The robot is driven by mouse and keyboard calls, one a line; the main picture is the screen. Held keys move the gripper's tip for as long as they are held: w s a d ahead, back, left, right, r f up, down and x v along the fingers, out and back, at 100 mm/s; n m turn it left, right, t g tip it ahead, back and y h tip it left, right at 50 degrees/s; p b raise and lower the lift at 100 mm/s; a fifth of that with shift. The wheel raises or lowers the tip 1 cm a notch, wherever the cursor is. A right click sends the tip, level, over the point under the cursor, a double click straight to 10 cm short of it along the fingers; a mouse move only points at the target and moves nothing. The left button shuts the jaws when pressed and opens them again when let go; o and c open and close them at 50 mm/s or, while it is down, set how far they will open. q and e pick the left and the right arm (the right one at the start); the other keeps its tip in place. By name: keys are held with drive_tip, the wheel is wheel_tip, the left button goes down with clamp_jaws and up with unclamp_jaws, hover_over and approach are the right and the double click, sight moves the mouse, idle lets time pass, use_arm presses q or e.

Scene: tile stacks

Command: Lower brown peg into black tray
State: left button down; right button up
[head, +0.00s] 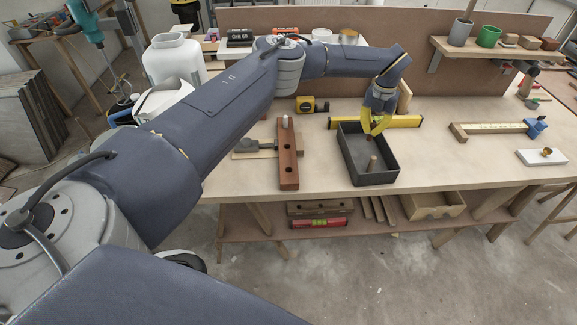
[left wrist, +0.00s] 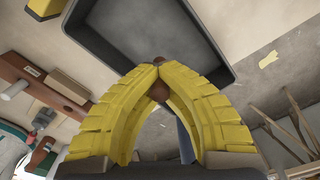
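The black tray (head: 393,171) sits on the workbench near its front edge, and its dark rim also shows in the left wrist view (left wrist: 88,47). My left gripper (head: 374,134) points down over the far part of the tray. In the left wrist view its yellow fingers (left wrist: 158,68) come together at the tips around a brown peg (left wrist: 160,91), most of which the fingers hide. My right gripper is not in view.
A reddish wooden block with holes (head: 288,165) lies left of the tray, with a pale peg (head: 285,122) at its far end. A yellow level (head: 405,121) lies behind the tray. Right of the tray, the bench is clear up to a measuring tool (head: 495,128).

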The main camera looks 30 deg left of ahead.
sight(369, 140)
use_arm(q)
drive_tip(key=shift+f, duration=1.65)
drive_tip(key=shift+f, duration=2.5)
idle(1.2)
drive_tip(key=c, duration=2.2)
unclamp_jaws()
drive_tip(key=c, duration=1.5)
unclamp_jaws()
